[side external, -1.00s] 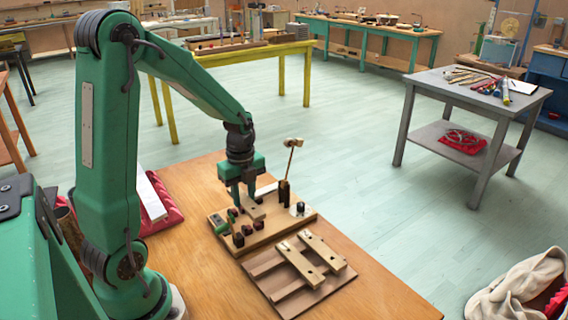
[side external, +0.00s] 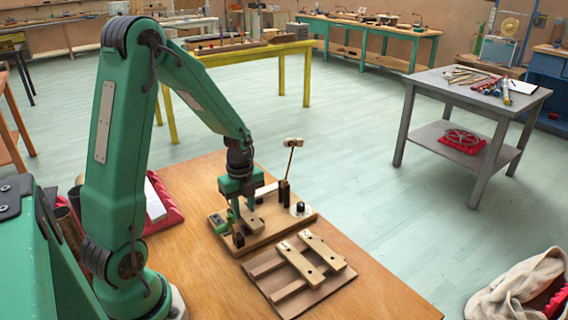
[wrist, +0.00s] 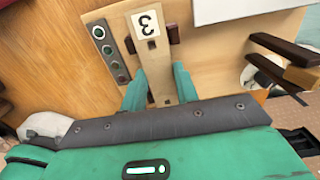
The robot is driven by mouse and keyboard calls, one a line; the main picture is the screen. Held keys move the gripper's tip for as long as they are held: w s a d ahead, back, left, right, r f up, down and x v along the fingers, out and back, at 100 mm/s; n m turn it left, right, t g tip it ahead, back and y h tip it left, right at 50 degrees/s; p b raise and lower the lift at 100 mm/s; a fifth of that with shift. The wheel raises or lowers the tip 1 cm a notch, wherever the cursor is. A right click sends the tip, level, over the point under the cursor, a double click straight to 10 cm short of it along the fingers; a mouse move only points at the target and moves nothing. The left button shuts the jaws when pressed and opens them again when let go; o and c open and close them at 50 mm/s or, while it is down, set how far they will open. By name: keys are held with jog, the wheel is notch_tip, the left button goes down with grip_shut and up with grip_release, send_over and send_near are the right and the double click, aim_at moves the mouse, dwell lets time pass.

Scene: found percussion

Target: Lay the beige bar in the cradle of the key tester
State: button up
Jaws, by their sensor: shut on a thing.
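The beige bar (wrist: 160,72) carries a white label reading 3 and has dark holes. It also shows in the side view (side external: 254,227), low over the key tester. My gripper (wrist: 160,88) is shut on it, one green finger on each long side. The key tester (side external: 277,227) is a wooden board with dark posts, green parts and an upright mallet. In the wrist view, dark cradle blocks (wrist: 173,33) flank the bar near its labelled end. My gripper in the side view (side external: 246,214) partly hides the cradle. I cannot tell whether the bar touches its supports.
A rack (side external: 300,276) with two more beige bars (side external: 301,262) lies in front of the tester. The mallet (side external: 290,165) stands upright close to my gripper's right. A red tray with a white block (side external: 155,203) is at left. The table's front right is clear.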

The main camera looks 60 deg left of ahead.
aim_at(244, 211)
jog(key=shift+f, duration=0.1)
jog(key=o, duration=1.1)
notch_tip(244, 211, up, 12)
jog(key=shift+r, duration=0.15)
jog(key=shift+d+r, duration=0.1)
dwell(0.6)
jog(key=shift+s+d+r+n+t, duration=0.95)
jog(key=shift+s+d+r+n, duration=0.55)
jog(key=shift+d+n, duration=1.25)
jog(key=shift+s+d+r+n+t, duration=1.05)
jog(key=shift+s+d+n, duration=0.95)
jog(key=shift+n, duration=1.25)
jog(key=shift+s+d+r+n+t, duration=0.8)
jog(key=shift+s+d+r+n, duration=0.65)
jog(key=shift+d+n, duration=1.4)
